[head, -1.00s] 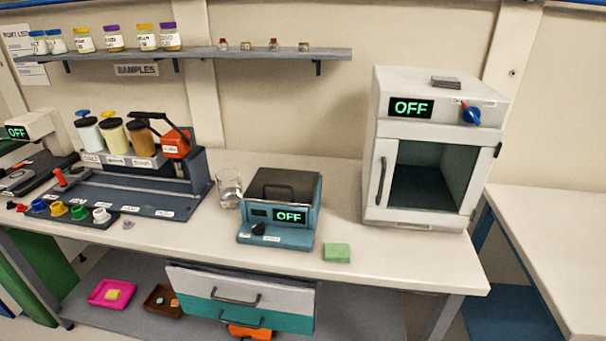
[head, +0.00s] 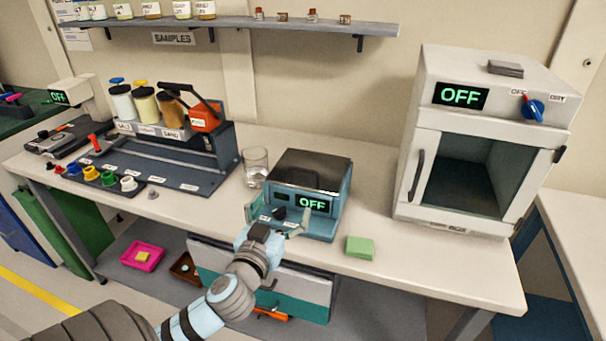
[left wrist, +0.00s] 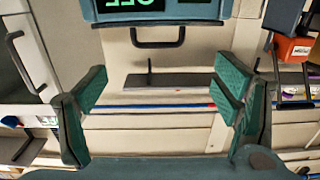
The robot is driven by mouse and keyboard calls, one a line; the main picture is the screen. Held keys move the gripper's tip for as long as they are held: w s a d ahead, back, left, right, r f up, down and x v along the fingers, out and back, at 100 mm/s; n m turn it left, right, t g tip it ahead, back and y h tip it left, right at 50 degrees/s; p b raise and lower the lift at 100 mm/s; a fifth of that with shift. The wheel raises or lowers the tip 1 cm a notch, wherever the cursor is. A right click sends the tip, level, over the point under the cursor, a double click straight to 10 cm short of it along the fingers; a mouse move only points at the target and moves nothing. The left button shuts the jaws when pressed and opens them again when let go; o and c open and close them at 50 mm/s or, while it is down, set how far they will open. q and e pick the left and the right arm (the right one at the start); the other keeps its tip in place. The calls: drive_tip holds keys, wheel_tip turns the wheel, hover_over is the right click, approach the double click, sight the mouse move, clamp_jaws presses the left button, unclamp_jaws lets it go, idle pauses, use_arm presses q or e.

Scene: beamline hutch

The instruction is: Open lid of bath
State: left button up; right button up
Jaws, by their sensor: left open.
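The bath (head: 338,212) is a teal box on the bench with a green OFF display and a dark knob on its front. Its dark lid (head: 308,168) lies shut on top. In the left wrist view, the picture is upside down; the lid's dark handle (left wrist: 157,42) shows beyond the fingertips, beside the bath's teal front (left wrist: 160,12). My left gripper (head: 280,212) is in front of the bath, hiding part of its lower front. Its green-padded fingers (left wrist: 160,88) are spread and empty, apart from the handle. My right gripper is not in view.
A glass beaker (head: 255,168) stands left of the bath. A green block (head: 359,247) lies to its right near the bench edge. A white oven (head: 408,130) stands further right. A sample rack (head: 185,150) is at left. A shelf (head: 300,27) runs above.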

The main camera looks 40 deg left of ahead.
sight(303, 171)
use_arm(q)
drive_tip(key=x, duration=1.4)
drive_tip(key=shift+w+r, duration=0.2)
drive_tip(key=shift+r, duration=0.2)
